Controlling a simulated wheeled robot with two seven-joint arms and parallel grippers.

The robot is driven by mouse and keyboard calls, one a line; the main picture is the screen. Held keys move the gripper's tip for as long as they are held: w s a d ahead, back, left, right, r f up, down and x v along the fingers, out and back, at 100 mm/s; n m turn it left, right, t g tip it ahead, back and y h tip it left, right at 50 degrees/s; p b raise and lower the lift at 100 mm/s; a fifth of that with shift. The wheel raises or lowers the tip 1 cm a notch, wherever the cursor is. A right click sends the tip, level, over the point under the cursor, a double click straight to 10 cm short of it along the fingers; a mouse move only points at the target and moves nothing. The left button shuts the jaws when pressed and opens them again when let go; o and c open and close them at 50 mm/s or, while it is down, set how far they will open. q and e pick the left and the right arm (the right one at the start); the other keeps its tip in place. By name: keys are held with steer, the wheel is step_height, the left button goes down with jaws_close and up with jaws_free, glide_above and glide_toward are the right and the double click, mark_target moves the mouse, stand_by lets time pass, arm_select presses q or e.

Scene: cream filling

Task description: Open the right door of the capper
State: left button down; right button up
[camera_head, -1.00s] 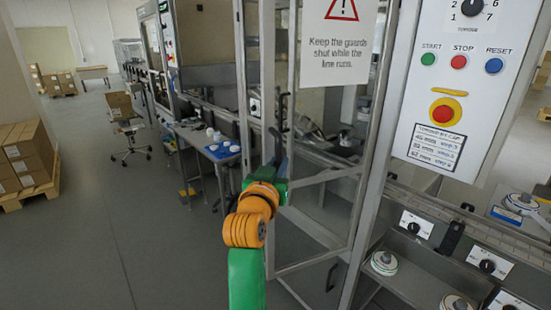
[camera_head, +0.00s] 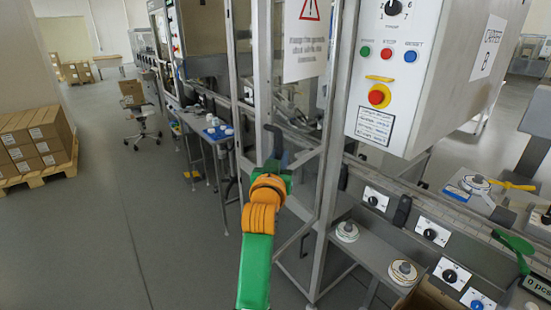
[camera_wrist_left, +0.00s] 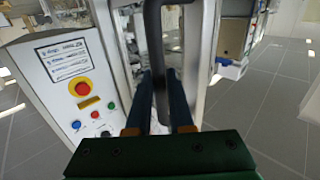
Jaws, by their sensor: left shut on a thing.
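The capper's right door (camera_head: 305,105) is a clear panel in a grey metal frame with a white warning sign (camera_head: 306,40), left of the control panel in the head view. Its dark bar handle (camera_head: 273,138) stands upright on the door's left side. My left gripper (camera_head: 277,163) is shut on this handle. In the left wrist view the handle (camera_wrist_left: 154,40) runs between the two blue fingers of the left gripper (camera_wrist_left: 158,97). How far the door stands open is hard to tell. My right gripper does not show.
The control panel (camera_head: 392,75) with coloured buttons is right of the door. Below it, a shelf (camera_head: 370,250) bears round white parts and a conveyor runs past. A small table (camera_head: 215,135) with blue and white items stands behind. The floor (camera_head: 110,230) at left is clear; boxes (camera_head: 35,140) lie beyond.

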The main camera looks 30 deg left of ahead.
arm_select(q)
steer(key=shift+r, duration=0.15)
steer(key=c, duration=1.1)
jaws_free()
steer(key=shift+w+d, duration=0.2)
steer(key=shift+w, duration=0.1)
steer(key=shift+s+a, duration=0.1)
steer(key=shift+s+f, duration=0.15)
steer(key=shift+f, duration=0.05)
steer(key=b+v, duration=0.2)
steer(key=v, duration=0.4)
steer(key=shift+s+d, duration=0.2)
steer(key=shift+s, duration=0.1)
